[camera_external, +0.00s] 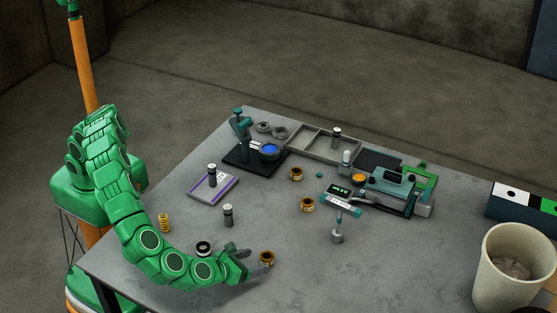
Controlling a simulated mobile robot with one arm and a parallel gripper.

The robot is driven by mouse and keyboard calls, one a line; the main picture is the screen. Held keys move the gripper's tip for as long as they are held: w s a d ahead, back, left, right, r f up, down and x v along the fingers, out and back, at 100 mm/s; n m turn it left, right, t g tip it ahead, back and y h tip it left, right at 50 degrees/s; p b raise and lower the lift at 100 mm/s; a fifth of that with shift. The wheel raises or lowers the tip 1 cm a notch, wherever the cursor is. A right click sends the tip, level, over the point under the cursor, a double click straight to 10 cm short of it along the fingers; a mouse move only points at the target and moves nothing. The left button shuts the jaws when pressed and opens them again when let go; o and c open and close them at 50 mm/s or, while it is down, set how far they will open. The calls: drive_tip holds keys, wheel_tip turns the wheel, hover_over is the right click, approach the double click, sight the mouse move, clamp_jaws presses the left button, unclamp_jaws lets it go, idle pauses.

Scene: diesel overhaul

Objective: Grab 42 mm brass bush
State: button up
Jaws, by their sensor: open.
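No size marking is readable, so I cannot tell which is the 42 mm one. My gripper (254,260) is open and low over the front of the table. Nothing is held.
A black ring (203,248) and a yellow spring (165,222) lie close to my arm. A dark cylinder (228,215) and a digital gauge (340,194) stand behind. A grey divided tray (323,145) is at the back. The right front tabletop is clear.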

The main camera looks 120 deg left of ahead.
sight(262, 257)
drive_tip(key=x, duration=0.4)
drive_tip(key=c, duration=1.3)
